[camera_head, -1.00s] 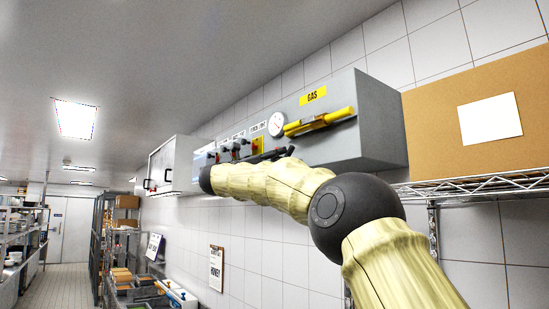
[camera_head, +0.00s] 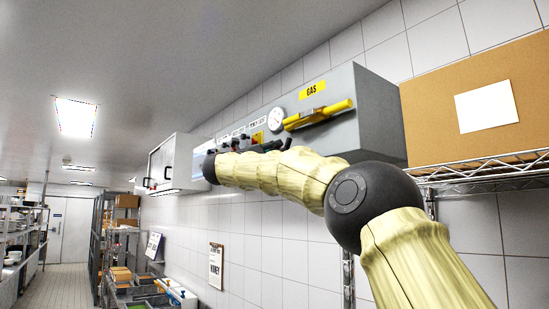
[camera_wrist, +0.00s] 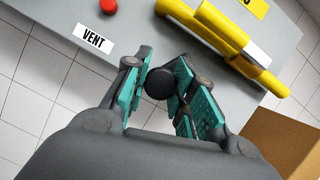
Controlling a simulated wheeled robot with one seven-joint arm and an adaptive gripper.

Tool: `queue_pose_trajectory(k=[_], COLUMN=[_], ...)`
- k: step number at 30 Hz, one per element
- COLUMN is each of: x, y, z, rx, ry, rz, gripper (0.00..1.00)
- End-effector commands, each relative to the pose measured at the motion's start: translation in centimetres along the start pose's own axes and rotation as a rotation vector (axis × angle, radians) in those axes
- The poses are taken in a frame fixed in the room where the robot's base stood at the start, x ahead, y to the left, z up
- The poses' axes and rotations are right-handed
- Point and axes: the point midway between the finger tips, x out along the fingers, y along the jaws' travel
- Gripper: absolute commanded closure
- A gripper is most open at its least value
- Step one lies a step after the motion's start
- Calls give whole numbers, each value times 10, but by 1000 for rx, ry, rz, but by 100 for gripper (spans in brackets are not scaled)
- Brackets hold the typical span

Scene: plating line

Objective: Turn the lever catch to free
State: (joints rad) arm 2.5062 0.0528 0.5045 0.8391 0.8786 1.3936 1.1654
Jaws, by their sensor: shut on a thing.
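My gripper (camera_wrist: 163,95) is at the front of the grey wall panel (camera_head: 365,105), with teal finger pads. In the wrist view it is closed around a dark round-ended part (camera_wrist: 160,84), which looks like the lever catch's knob; fingers hide the rest of it. The part is below and right of the VENT label (camera_wrist: 93,39). In the head view my gripper (camera_head: 267,146) is small and dark, low on the panel front, partly hidden by my arm. I cannot read the catch's angle.
A yellow gas handle (camera_head: 318,115) sticks out above my wrist; it also shows close right of my fingers in the wrist view (camera_wrist: 235,48). A round gauge (camera_head: 275,119) is beside it. A cardboard box (camera_head: 435,125) on a wire shelf (camera_head: 480,170) stands at the right.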

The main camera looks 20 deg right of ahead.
Motion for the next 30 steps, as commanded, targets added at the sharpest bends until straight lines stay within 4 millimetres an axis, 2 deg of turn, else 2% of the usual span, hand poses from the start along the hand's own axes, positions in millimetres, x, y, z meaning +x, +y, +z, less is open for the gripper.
queue_pose_trajectory(k=[30], x=[3], y=[-2], z=[6], rx=[-884], ry=[0], rz=[369], gripper=[98])
